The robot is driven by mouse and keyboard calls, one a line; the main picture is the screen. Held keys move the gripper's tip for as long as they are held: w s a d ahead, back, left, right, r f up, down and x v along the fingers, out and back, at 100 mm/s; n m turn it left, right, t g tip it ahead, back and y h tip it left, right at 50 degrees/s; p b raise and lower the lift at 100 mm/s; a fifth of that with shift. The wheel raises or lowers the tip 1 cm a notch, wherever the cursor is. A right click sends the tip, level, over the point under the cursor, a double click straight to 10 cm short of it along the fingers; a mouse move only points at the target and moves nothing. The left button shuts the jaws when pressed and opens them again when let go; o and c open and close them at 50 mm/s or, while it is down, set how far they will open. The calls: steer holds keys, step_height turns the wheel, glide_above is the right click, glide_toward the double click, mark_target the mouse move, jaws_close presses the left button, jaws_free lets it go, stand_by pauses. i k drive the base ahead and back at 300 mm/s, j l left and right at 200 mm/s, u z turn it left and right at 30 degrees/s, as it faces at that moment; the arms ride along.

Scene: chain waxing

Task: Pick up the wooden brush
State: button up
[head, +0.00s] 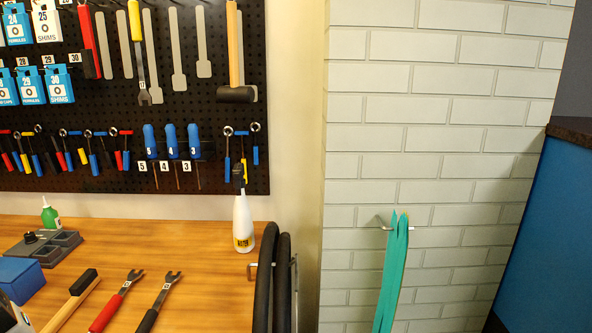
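A tool with a light wooden handle and a black end (74,300) lies on the wooden workbench at the lower left; it looks like the wooden brush. Its black end points up and right, and its near end runs toward the bottom edge of the picture. Whether the black end has bristles cannot be made out. My gripper is not in view.
Red-handled (119,300) and black-handled (160,301) wrenches lie right of it. A blue box (20,279) and a grey tray (62,248) stand left. A white bottle (243,222) stands near black tyres (283,285). A pegboard (110,108) of tools hangs behind.

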mark_target(84, 285)
steer(key=l+u, duration=0.15)
steer(key=u, duration=1.3)
steer(key=i+u, duration=0.15)
steer(key=i, duration=0.7)
